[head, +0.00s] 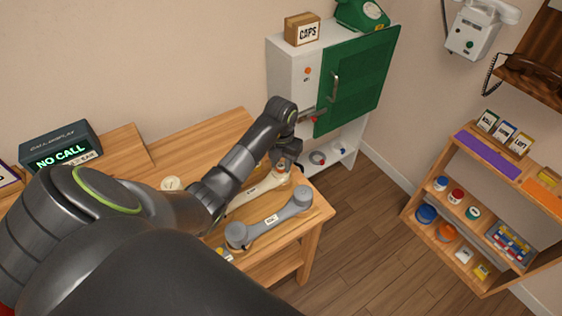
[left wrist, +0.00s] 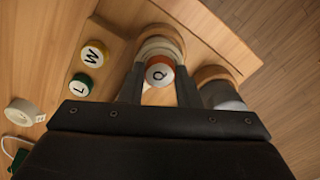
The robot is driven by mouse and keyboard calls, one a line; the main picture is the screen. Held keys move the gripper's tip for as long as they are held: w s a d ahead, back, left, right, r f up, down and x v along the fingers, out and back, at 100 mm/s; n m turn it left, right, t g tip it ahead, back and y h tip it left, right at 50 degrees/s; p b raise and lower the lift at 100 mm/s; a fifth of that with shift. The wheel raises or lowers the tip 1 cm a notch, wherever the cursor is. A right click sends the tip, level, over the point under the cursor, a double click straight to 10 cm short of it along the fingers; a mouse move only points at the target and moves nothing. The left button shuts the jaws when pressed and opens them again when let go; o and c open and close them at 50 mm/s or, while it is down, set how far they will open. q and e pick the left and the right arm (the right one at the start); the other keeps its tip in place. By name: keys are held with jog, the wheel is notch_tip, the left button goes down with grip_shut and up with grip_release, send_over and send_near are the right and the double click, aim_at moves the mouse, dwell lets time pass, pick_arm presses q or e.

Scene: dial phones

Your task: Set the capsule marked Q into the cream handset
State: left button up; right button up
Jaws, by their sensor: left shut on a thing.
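The capsule marked Q (left wrist: 160,74), white-faced with an orange rim, is between the two fingers of my left gripper (left wrist: 160,90) in the left wrist view. My left gripper (head: 285,166) is shut on it, over the far end of the cream handset (head: 252,190). The cream handset's round end (left wrist: 158,46) shows right behind the capsule in the wrist view. I cannot tell whether the capsule is inside that end or just above it. In the head view my gripper hides the capsule. My right gripper is not in view.
A grey handset (head: 271,218) lies beside the cream one; its end (left wrist: 222,92) is close to my finger. Capsules marked W (left wrist: 94,54) and L (left wrist: 80,85) lie to the left. A white cabinet (head: 291,75) with a green door (head: 357,85) stands behind the table.

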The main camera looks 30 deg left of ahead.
pick_arm(q)
jog(key=o, duration=1)
jog(key=shift+c, duration=0.2)
notch_tip(320, 180, up, 7)
jog(key=shift+f, duration=0.15)
notch_tip(320, 180, up, 11)
jog(key=p, duration=1.1)
jog(key=shift+f, duration=0.15)
